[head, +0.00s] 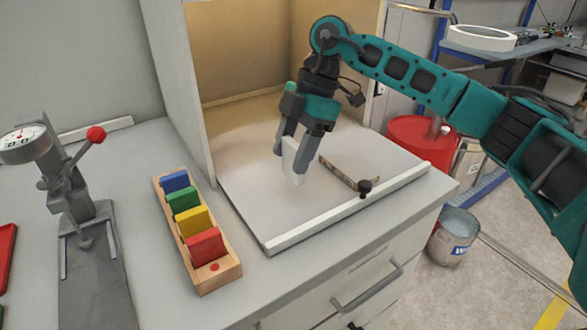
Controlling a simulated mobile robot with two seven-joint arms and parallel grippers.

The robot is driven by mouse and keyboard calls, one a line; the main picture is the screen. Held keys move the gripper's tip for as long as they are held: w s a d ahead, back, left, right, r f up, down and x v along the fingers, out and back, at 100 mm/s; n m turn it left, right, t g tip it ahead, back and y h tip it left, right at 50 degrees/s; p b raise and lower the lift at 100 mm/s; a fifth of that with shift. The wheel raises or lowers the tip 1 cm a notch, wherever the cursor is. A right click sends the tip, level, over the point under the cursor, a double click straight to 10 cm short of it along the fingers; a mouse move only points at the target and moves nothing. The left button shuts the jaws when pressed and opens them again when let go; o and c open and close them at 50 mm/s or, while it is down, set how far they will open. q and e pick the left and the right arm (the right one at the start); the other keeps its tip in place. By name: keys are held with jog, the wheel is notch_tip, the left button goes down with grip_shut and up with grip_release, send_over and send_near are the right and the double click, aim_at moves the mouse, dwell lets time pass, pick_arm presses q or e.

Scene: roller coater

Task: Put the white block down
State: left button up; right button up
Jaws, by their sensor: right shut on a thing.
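My right gripper (292,158) reaches in from the right, pointing down over the white board of the booth. It is shut on the white block (292,163), which stands upright between its fingers. The block's lower end is close to the board (250,185); I cannot tell whether it touches. My left gripper does not show.
A brown strip (348,174) with a black knob (365,187) lies just right of the block. A wooden rack (219,276) with coloured blocks and a dial gauge stand (85,215) are to the left. Booth walls enclose the back and left. The board's front is clear.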

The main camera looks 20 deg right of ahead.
jog(key=shift+f, duration=2.1)
jog(key=shift+f, duration=0.1)
jog(key=o, duration=1)
jog(key=shift+o, duration=0.2)
jog(key=v, duration=1.2)
